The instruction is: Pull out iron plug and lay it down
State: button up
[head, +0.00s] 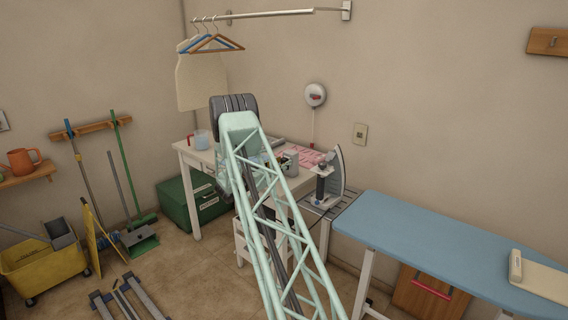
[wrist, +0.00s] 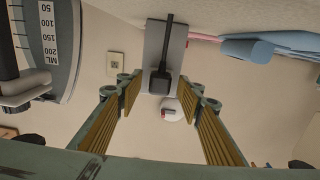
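In the wrist view, a dark plug (wrist: 160,80) with a dark cord or stem running up from it shows against a grey plate (wrist: 179,45). My gripper (wrist: 160,87) is open, with ribbed yellow pads on both fingers. The plug appears between the fingertips with a gap on each side; how far beyond them it is I cannot tell. In the head view, the iron (head: 334,172) stands upright on a metal rack (head: 346,196). My arm reaches over the white table (head: 299,186) there, and its fingers and the plug cannot be made out.
A round white wall unit (head: 315,95) and a wall outlet (head: 360,133) are behind the table; both also show in the wrist view. A blue ironing board (head: 430,240) is at right. A large object with ML markings (wrist: 60,45) is close at the left of the wrist view.

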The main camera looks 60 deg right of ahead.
dwell(0.8)
jog(key=c, duration=1.1)
jog(key=shift+a, duration=0.55)
jog(key=shift+w+a, duration=0.15)
jog(key=shift+a, duration=1.1)
jog(key=shift+w+a, duration=0.15)
jog(key=shift+a, duration=1.05)
